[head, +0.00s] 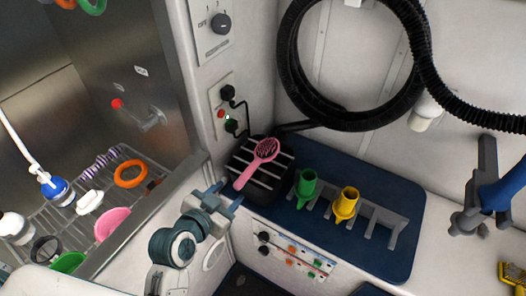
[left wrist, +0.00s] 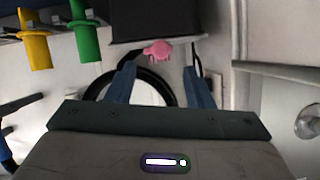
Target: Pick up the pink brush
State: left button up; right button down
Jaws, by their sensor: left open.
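The pink brush (head: 258,160) lies on top of a black slatted box (head: 242,155). Its round bristled head points up and right, and its handle points down and left over the box's near edge. In the left wrist view, which looks upside down, only a pink end of the brush (left wrist: 158,50) shows past the dark box (left wrist: 155,22). My left gripper (head: 226,196) is open and empty, just below and left of the handle end and apart from it. In the left wrist view the brush end shows between its blue fingers (left wrist: 157,72).
A green (head: 306,188) and a yellow nozzle (head: 346,204) stand in a rack on the dark blue mat (head: 395,255), right of the box. A steel tub with a wire rack (head: 75,215) is at left. A black hose (head: 284,65) hangs behind. Cables and plugs (head: 230,110) are behind the box.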

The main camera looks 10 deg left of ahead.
aim_at(236, 187)
pick_arm(q)
jog(key=p+x, duration=0.2)
jog(key=x, duration=0.2)
jog(key=shift+w+f, duration=0.2)
jog(key=shift+w, duration=0.1)
jog(key=shift+w+d+f, duration=0.15)
jog(key=shift+w+f, duration=0.1)
jog(key=shift+w, duration=0.15)
jog(key=shift+s, duration=0.1)
jog(key=shift+c, duration=0.5)
grip_shut()
